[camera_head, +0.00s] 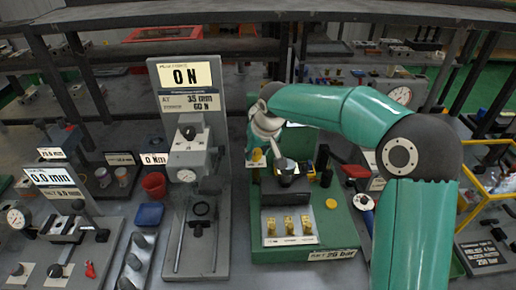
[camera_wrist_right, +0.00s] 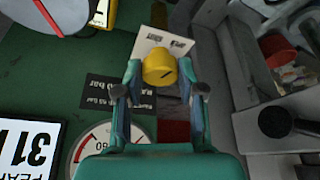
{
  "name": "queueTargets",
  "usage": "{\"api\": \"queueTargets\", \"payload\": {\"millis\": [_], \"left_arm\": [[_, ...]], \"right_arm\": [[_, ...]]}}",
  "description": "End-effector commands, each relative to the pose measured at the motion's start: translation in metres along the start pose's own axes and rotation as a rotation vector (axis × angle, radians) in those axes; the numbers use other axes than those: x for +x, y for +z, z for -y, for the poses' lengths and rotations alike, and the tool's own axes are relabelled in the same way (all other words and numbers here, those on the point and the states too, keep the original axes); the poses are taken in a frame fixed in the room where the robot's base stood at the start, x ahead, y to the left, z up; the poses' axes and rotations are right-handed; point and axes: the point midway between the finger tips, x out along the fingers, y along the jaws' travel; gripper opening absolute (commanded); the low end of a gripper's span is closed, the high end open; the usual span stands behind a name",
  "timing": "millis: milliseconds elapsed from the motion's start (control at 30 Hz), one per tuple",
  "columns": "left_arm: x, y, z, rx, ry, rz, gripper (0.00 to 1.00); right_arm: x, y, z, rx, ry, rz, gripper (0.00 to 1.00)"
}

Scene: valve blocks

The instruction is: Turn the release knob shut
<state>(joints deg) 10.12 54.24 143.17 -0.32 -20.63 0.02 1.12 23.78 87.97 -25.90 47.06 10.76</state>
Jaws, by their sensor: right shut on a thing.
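The release knob (camera_wrist_right: 160,66) is yellow and round with a dark line on its face. It sits in front of a white label plate (camera_wrist_right: 150,44) in the wrist view. My right gripper (camera_wrist_right: 160,78) has a finger on each side of the knob and is shut on it. In the head view the yellow knob (camera_head: 257,156) shows at the back left of the green valve block (camera_head: 342,232), below my right wrist. The label's wording is too small to read surely. My left gripper is not in view.
A round gauge (camera_wrist_right: 103,150) and a display reading 31 (camera_wrist_right: 36,148) lie near my right gripper. A red cup (camera_head: 153,184) and blue tray (camera_head: 149,214) stand further left.

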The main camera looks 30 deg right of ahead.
Motion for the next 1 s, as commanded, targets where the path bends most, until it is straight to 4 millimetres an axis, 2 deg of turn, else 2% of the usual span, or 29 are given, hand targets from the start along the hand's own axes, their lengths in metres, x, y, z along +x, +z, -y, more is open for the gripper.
{"api": "queueTargets", "payload": {"millis": [400,700,1000], "left_arm": [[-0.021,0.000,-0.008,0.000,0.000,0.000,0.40],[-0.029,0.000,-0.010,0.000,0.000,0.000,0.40],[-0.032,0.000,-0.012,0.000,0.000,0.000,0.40]], "right_arm": [[-0.002,-0.002,-0.005,-0.359,-0.152,-0.001,0.04],[-0.001,-0.003,-0.007,-0.602,-0.252,-0.002,0.04],[0.000,-0.003,-0.007,-0.759,-0.316,-0.001,0.04]]}}
